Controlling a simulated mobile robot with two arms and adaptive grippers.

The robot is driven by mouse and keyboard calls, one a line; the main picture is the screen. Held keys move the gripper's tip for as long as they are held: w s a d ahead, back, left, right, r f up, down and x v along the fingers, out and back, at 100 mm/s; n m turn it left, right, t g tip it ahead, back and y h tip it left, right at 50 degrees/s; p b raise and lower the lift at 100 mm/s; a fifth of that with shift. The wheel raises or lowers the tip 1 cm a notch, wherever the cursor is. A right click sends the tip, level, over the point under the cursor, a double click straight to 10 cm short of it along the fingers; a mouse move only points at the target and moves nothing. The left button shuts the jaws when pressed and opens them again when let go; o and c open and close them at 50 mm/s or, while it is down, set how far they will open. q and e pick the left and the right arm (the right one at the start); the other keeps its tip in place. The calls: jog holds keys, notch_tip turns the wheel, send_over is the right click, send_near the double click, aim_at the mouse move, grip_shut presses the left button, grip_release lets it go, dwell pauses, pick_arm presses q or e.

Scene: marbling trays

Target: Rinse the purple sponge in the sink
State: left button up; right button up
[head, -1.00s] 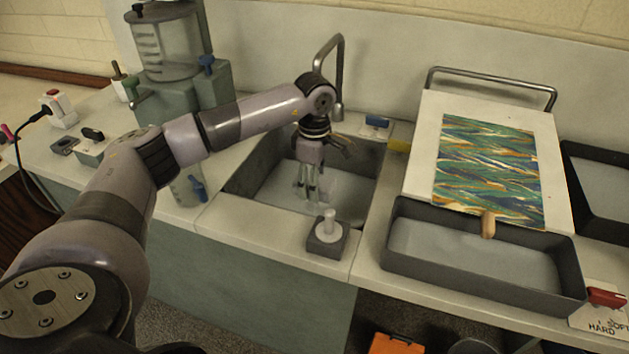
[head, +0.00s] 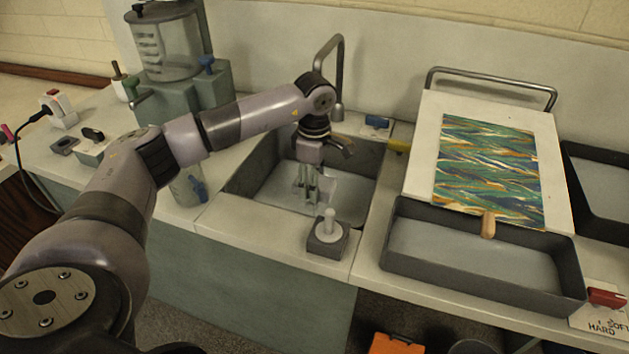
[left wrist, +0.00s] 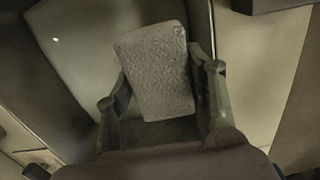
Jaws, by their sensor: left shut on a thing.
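My left gripper (head: 307,193) points down into the grey sink (head: 245,180), below and in front of the curved metal tap (head: 340,75). In the left wrist view its two fingers (left wrist: 161,78) are shut on a block-shaped sponge (left wrist: 155,70). The sponge looks pale grey there, with a rough surface, rather than clearly purple. In the head view the fingers hide most of the sponge, and I cannot tell whether it touches the sink floor. No running water can be made out. My right gripper is not in view.
A grey block with a white knob (head: 327,236) stands at the sink's front edge. To the right are a dark shallow tray (head: 400,272) and a board with a marbled sheet (head: 485,165). A tank machine (head: 180,85) stands left of the sink.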

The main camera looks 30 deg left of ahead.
pick_arm(q)
jog(key=shift+r+p, duration=1.65)
jog(key=shift+r, duration=0.9)
jog(key=shift+f, duration=0.2)
